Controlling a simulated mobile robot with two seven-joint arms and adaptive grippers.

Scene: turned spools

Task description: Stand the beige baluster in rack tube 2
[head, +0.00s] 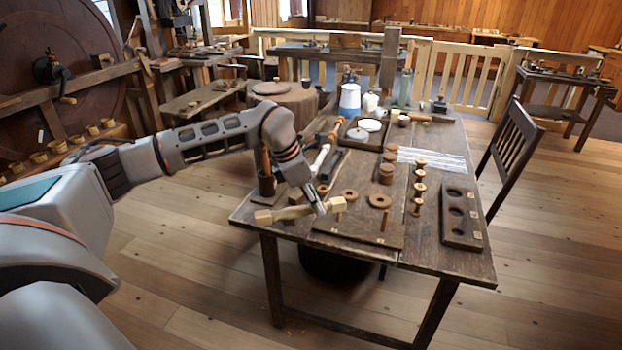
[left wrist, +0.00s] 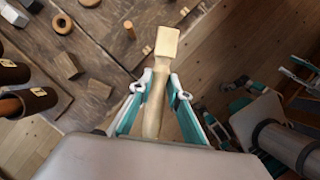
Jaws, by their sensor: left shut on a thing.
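The beige baluster (head: 282,214) is a turned wooden piece with a square block end. It lies roughly level above the table's front left edge. My left gripper (head: 319,207) is shut on it. The left wrist view shows the baluster (left wrist: 164,44) between the fingertips (left wrist: 160,84), its block end sticking out beyond them; the palm hides the other end. Dark brown tubes with pale tags (left wrist: 30,100) stand at the left of that view; their numbers are unreadable. Teal and grey parts, apparently my right gripper (left wrist: 300,76), show at that view's right edge, too unclear to judge.
A board with upright pegs (head: 384,221) lies along the front.

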